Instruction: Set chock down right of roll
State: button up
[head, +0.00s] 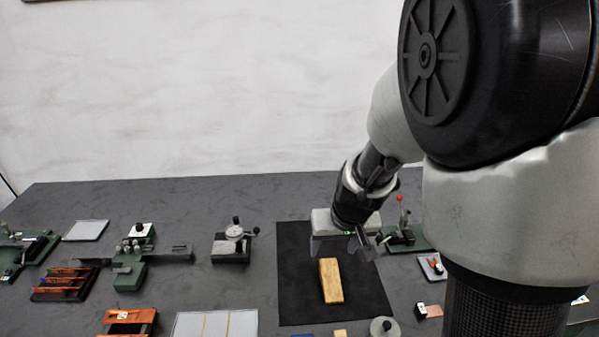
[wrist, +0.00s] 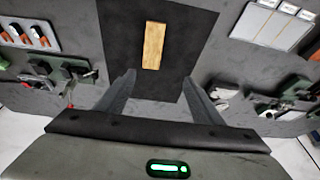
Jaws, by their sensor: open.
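A light wooden block (head: 331,281), which I take to be the chock, lies on the black mat (head: 290,300). It also shows in the wrist view (wrist: 153,45), flat on the mat and beyond my fingertips. My gripper (head: 342,249) is over the back part of the mat, behind the block. Its two fingers are spread apart, with nothing between them in the wrist view (wrist: 160,88). I cannot clearly make out a roll. A copper-coloured piece with a dark end (head: 430,311) lies right of the mat, too small to tell.
A grey disc with a black knob (head: 383,329) and a small yellowish piece (head: 340,333) are at the front edge. A green fixture with a red-knobbed lever (head: 400,236) stands behind right. A dial gauge stand (head: 233,243) and a pale tray (head: 190,325) are left. Mat around the block is bare.

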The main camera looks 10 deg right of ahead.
notch_tip(320, 180, down, 2)
jog(key=w+d, duration=0.1)
jog(key=b, duration=0.3)
send_over(330, 270)
jog(key=s, duration=0.2)
notch_tip(330, 270, down, 10)
jog(key=shift+s+f, duration=0.1)
jog(key=shift+b+x, duration=0.55)
jog(key=shift+x, duration=2.4)
jog(key=shift+d, duration=0.1)
jog(key=shift+c, duration=0.2)
jog(key=c, duration=1.3)
jog(key=shift+o, duration=0.2)
jog(key=r+p, duration=0.1)
jog(key=r, duration=0.2)
jog(key=r+p, duration=0.1)
jog(key=r, duration=0.2)
jog(key=r+p, duration=0.1)
jog(key=r, duration=0.3)
jog(key=shift+s, duration=0.35)
jog(key=s+r+p, duration=0.2)
jog(key=s+r, duration=0.1)
jog(key=s, duration=0.6)
jog(key=shift+s+p, duration=0.25)
jog(key=shift+p, duration=0.05)
